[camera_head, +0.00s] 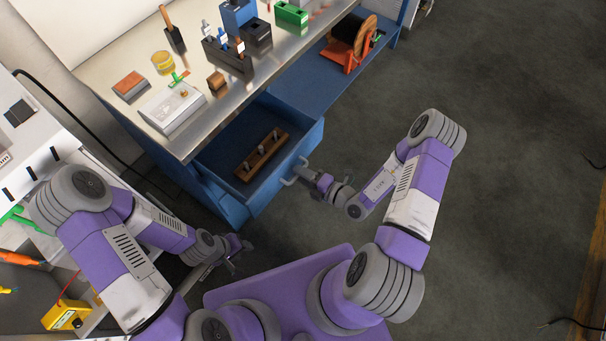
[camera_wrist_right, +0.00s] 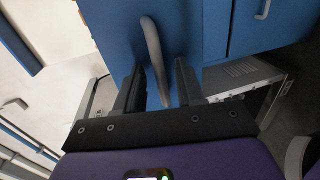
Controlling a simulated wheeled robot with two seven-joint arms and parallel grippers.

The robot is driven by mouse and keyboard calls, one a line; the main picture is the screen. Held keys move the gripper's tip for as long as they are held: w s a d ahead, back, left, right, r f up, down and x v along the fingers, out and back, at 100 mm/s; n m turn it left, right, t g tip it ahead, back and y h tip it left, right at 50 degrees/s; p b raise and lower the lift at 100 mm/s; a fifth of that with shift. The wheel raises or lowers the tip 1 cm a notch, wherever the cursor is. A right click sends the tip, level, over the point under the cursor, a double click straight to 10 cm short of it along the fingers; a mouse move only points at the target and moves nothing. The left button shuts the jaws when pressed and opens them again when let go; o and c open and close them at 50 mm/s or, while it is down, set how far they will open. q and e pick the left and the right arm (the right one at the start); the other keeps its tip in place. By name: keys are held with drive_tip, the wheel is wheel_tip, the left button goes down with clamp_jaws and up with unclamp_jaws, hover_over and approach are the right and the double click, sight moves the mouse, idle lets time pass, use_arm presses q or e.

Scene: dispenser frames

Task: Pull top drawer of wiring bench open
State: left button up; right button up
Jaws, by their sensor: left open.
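The wiring bench (camera_head: 262,78) has a metal top and a blue body. Its top drawer (camera_head: 228,200) stands pulled out, and its inside shows. The drawer's pale bar handle (camera_head: 288,181) is on its front; it also shows in the right wrist view (camera_wrist_right: 152,45). My right gripper (camera_head: 304,176) is at the handle. In the right wrist view its two fingers (camera_wrist_right: 161,85) are apart, with the bar between them; contact is not clear. My left gripper (camera_head: 236,258) is open and empty, low in front of the bench, apart from the drawer.
A wooden block with pegs (camera_head: 262,155) lies in the drawer. A metal box (camera_head: 172,107), a yellow tape roll (camera_head: 163,62) and several tools stand on the bench top. A spool on an orange stand (camera_head: 348,47) sits on the lower shelf.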

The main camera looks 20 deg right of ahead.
drive_tip(key=p+v, duration=0.1)
drive_tip(key=v, duration=0.6)
drive_tip(key=shift+s, duration=0.25)
drive_tip(key=shift+d, duration=0.1)
